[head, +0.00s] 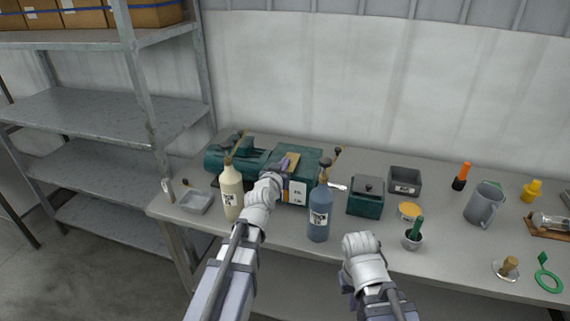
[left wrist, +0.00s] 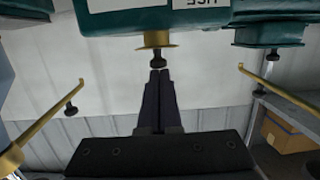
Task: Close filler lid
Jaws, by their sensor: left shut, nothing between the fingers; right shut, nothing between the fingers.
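A dark green machine (head: 301,181) with a white label stands on the bench in the head view. Its green body (left wrist: 104,24) fills the top of the left wrist view, which is upside down. A brass, flanged fitting (left wrist: 157,39) with a black knob projects from the green body; I cannot tell whether this is the filler lid. My left gripper (head: 289,161) is shut and empty over the machine's top. Its fingertips (left wrist: 159,72) are close to the black knob; contact is unclear. My right gripper (head: 362,243) is over the bench's front edge, its fingers hidden by the wrist.
A cream bottle (head: 232,194) and a blue bottle (head: 319,216) flank my left arm. Brass levers (left wrist: 52,95) with black knobs stand either side of my left fingers. A green lidded box (head: 366,200), grey bin (head: 405,181) and jug (head: 484,203) are right. Metal shelving (head: 75,115) stands left.

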